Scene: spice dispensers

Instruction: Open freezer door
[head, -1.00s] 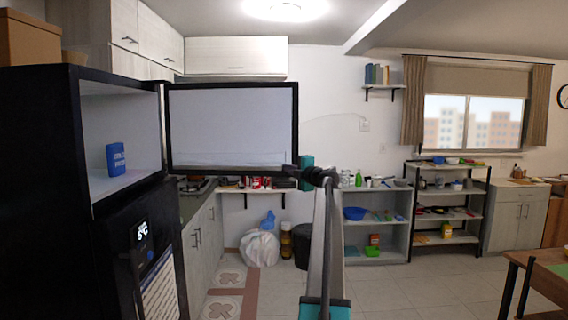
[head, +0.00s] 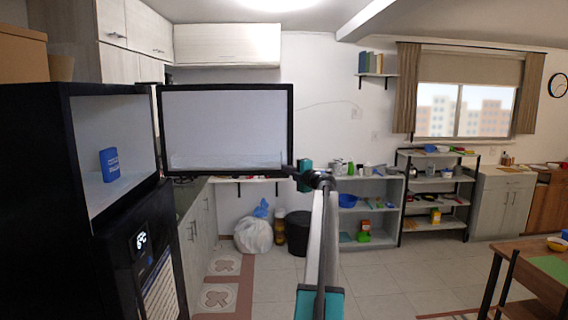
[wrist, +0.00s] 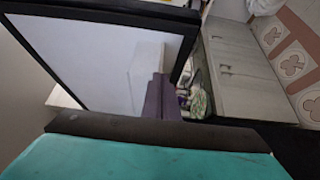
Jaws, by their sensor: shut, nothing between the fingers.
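The black freezer (head: 112,88) is the upper compartment of the dark fridge at the left in the head view. Its interior is exposed, with a blue can (head: 109,164) inside. The freezer door (head: 228,126) stands swung wide out to the right, its pale inner panel and black frame facing me. The door also fills the upper left of the wrist view (wrist: 105,55). My gripper (head: 290,170) is at the door's lower right corner, shut and empty. I cannot tell whether it touches the door. In the wrist view its dark finger edge (wrist: 160,130) lies below the door.
The lower fridge door (head: 145,260) with a lit display is shut. Cabinets (head: 200,235) stand behind the door. A white bag (head: 253,235), a dark bin (head: 298,232) and low shelves (head: 372,212) line the back. A table (head: 535,265) is at the right. The middle floor is clear.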

